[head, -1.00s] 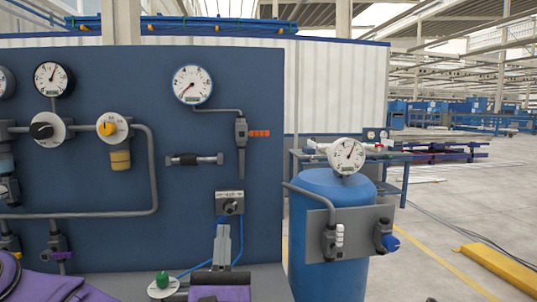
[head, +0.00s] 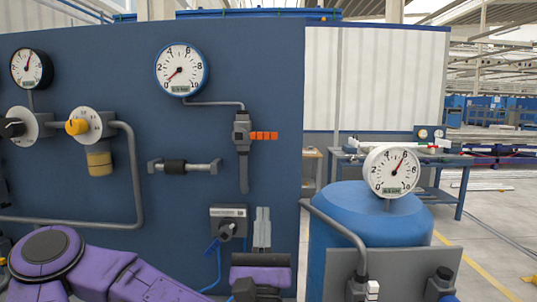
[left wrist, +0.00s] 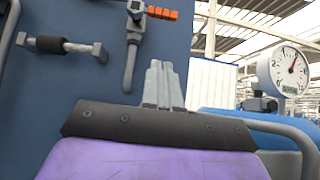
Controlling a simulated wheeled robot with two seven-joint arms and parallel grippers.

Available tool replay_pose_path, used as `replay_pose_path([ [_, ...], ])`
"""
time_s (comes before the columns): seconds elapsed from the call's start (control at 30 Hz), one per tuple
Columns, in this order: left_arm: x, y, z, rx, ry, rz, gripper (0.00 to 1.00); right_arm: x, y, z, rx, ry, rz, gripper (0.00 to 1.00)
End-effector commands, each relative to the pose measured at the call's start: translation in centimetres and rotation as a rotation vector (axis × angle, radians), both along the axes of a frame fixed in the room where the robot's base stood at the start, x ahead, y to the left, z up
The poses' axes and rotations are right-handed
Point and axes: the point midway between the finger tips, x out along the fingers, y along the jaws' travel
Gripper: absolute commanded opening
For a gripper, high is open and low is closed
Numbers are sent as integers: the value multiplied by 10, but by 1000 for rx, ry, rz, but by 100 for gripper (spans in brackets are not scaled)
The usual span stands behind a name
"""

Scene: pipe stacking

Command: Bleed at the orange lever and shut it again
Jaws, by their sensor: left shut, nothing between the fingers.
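The orange lever (head: 264,135) sticks out to the right, level, from a grey valve body (head: 241,130) on the blue panel. A pipe stub hangs down below the valve. In the left wrist view the lever (left wrist: 162,13) is at the top edge. My left gripper (head: 262,212) points up, below the lever and apart from it, with its fingers together and nothing between them. Its fingers (left wrist: 160,68) also show in the left wrist view. The white round gauge (head: 182,70) joined to the valve by a pipe has its needle toward the low end. My right gripper is out of view.
A dark box with a knob (head: 228,222) is just left of my left gripper. A grey bar with a black sleeve (head: 184,166) sits left of the valve stub. A blue tank (head: 375,212) with a gauge (head: 392,171) stands to the right. The panel face between gripper and lever is clear.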

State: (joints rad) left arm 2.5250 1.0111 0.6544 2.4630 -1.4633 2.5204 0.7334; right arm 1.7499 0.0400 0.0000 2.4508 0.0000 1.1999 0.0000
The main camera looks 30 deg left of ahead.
Motion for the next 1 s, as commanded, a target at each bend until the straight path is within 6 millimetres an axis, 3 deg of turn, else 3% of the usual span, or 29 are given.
replay_pose_path([
  [0.17,5,3,10,1,1,3,0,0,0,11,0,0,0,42],
  [0.63,62,39,83,2,1,4,0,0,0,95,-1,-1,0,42],
  [0.8,60,38,105,0,2,1,0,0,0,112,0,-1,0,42],
  [1.0,60,37,111,0,2,0,0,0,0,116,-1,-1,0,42],
])
